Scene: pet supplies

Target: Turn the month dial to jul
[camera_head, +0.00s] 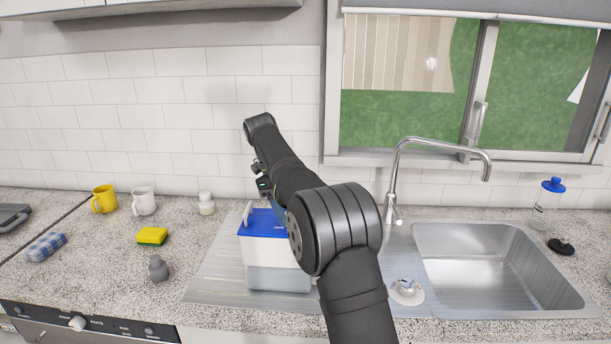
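A bin with a blue lid (258,229) and a white and translucent grey body (275,278) stands on the ridged metal drainboard left of the sink. Small white lettering shows on the lid, too small to read surely. A pale upright part (248,211) stands at the lid's left back edge. My arm crosses in front of the bin's right side and hides part of the lid. The month dial cannot be made out. My gripper's end lies behind my arm near the lid, and its fingers are mostly hidden, so I cannot tell whether it is open or touching the lid.
Left on the counter are a yellow mug (104,199), a white mug (144,201), a sponge (152,236), a grey figure (158,268), a white jar (206,203) and a checked cloth (46,246). The faucet (395,190) and sink (490,265) are right.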

